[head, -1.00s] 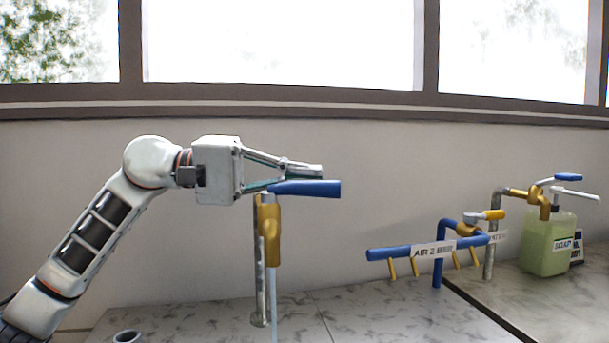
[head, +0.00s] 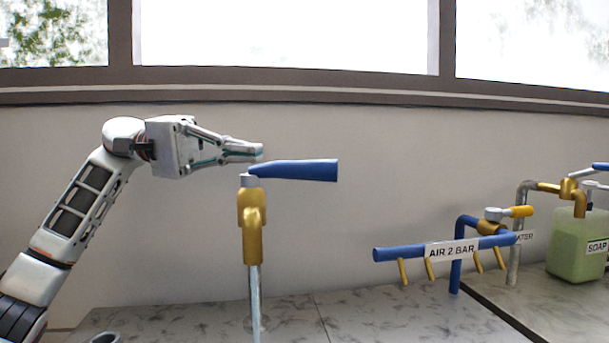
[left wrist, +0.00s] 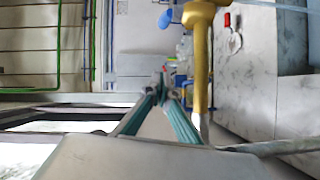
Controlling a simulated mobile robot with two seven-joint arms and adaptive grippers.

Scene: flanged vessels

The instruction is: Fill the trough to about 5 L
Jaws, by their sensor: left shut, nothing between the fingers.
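A brass tap (head: 252,218) with a blue lever handle (head: 300,170) stands in the middle of the head view. The lever points right, and a pale stream (head: 255,300) that looks like water runs down below the spout. In the left wrist view brass tapwork (left wrist: 200,60) shows beside the teal-lined fingers (left wrist: 162,98). The trough and its water level cannot be made out. My right gripper is not in view.
A blue air manifold (head: 405,252) with brass outlets and a yellow-handled valve (head: 518,211) stands to the right. Beyond it are another brass tap (head: 560,189) and a green soap jug (head: 575,245). Windows line the back wall above.

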